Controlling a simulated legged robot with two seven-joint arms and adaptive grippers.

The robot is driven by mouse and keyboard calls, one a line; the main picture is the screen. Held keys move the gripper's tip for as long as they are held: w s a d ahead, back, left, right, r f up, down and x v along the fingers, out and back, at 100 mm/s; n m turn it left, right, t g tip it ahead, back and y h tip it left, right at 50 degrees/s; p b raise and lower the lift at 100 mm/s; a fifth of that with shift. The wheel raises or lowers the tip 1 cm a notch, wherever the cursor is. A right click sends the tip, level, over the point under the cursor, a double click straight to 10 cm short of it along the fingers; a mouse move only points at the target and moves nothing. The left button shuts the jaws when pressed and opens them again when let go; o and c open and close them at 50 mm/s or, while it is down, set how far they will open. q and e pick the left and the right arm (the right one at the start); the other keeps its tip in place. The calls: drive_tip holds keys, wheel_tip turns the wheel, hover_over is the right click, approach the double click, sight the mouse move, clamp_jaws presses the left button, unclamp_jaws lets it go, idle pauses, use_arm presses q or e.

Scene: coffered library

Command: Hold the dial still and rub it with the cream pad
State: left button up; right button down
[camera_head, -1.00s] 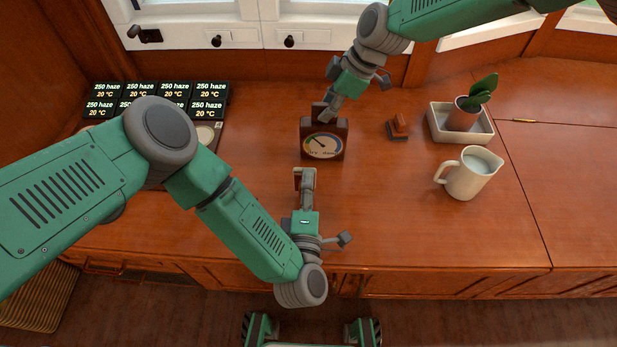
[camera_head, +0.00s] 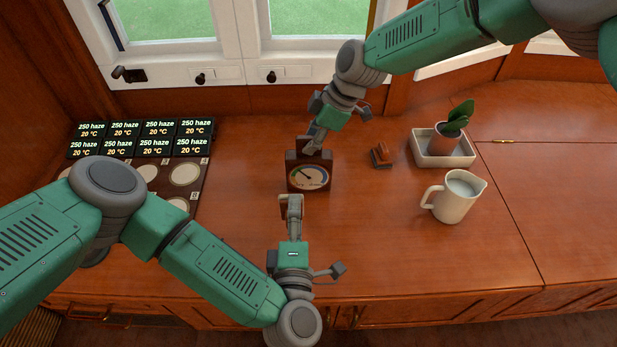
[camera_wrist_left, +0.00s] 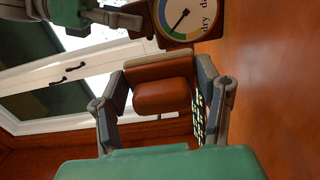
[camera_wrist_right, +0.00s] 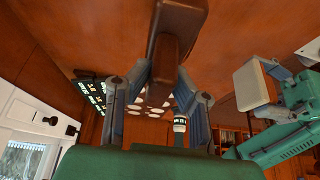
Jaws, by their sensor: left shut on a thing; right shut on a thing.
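The dial (camera_head: 310,177) is a dark wooden block with a round face and coloured arc, upright on the wooden counter. It also shows at the top of the left wrist view (camera_wrist_left: 185,18). My right gripper (camera_head: 314,147) is shut on the wooden grip at its top; in the right wrist view that wood (camera_wrist_right: 165,60) is between the fingers. My left gripper (camera_head: 291,204) is shut on the pad (camera_wrist_left: 160,95), a red-brown block with a cream face (camera_wrist_left: 160,62). The pad is just in front of the dial, slightly left of its middle. Contact between them cannot be told.
A small red-brown block (camera_head: 382,156) lies right of the dial. A white jug (camera_head: 453,199) and a plant in a pale tray (camera_head: 443,160) stand farther right. Black display tiles (camera_head: 143,138) and a board with pale discs (camera_head: 185,174) are at left. Windows stand behind.

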use_arm(q)
drive_tip(key=s+r, duration=0.3)
drive_tip(key=r, duration=0.6)
drive_tip(key=shift+s+r, duration=0.15)
drive_tip(key=shift+r, duration=0.1)
use_arm(e)
drive_tip(key=c, duration=1.3)
unclamp_jaws()
drive_tip(key=shift+c, duration=1.3)
drive_tip(key=shift+r, duration=0.1)
